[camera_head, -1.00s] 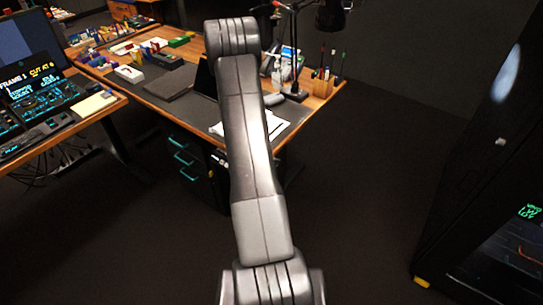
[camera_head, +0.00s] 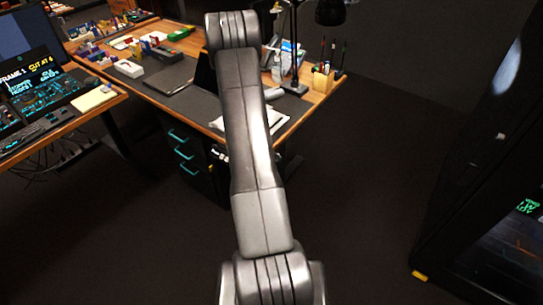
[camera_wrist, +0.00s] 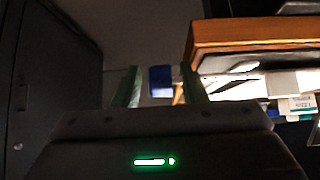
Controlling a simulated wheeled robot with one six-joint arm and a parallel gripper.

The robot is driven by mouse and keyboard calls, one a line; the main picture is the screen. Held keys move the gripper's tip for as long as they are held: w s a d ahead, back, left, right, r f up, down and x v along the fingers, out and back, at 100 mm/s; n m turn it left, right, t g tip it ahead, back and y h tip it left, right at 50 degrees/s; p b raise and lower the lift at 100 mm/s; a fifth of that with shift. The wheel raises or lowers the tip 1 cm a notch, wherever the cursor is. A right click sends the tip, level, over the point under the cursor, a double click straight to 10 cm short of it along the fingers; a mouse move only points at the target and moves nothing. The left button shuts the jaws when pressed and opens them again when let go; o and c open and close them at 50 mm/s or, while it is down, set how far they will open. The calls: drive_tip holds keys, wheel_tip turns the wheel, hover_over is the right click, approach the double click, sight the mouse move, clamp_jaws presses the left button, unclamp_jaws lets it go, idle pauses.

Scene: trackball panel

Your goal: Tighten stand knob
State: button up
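I cannot make out a stand knob in either view. A dark control panel (camera_head: 40,97) with lit teal controls and a screen stands on the left desk in the head view. My gripper (camera_wrist: 161,84) shows in the wrist view, its two green fingers apart. No held thing shows; a small blue object (camera_wrist: 161,80) appears beyond the fingers. In the head view my arm hides the gripper and part of the desk behind it.
A wooden desk (camera_head: 318,96) with a lamp (camera_head: 292,88), a pen holder (camera_head: 322,78) and papers stands ahead. Its drawer unit (camera_head: 180,165) has teal handles. A dark cabinet (camera_head: 455,170) stands at right. The floor between (camera_head: 360,190) is clear. A wooden edge (camera_wrist: 255,30) shows in the wrist view.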

drive_tip(key=p+v, duration=0.1)
drive_tip(key=v, duration=1.2)
drive_tip(key=shift+s+r, duration=0.2)
drive_tip(key=shift+r, duration=0.1)
drive_tip(key=shift+a, duration=0.15)
drive_tip(key=b+x, duration=0.1)
drive_tip(key=x, duration=1.3)
drive_tip(key=shift+s+r, duration=0.1)
drive_tip(key=shift+s+a+r, duration=0.1)
drive_tip(key=shift+a+r, duration=0.05)
drive_tip(key=p+v, duration=0.1)
drive_tip(key=v, duration=1.3)
drive_tip(key=b+x, duration=0.1)
drive_tip(key=x, duration=1.4)
drive_tip(key=shift+s+b, duration=0.1)
drive_tip(key=shift+b, duration=0.3)
drive_tip(key=b, duration=0.3)
drive_tip(key=shift+a+t+h+b, duration=0.1)
drive_tip(key=shift+t+h+b, duration=0.2)
drive_tip(key=shift+t, duration=0.1)
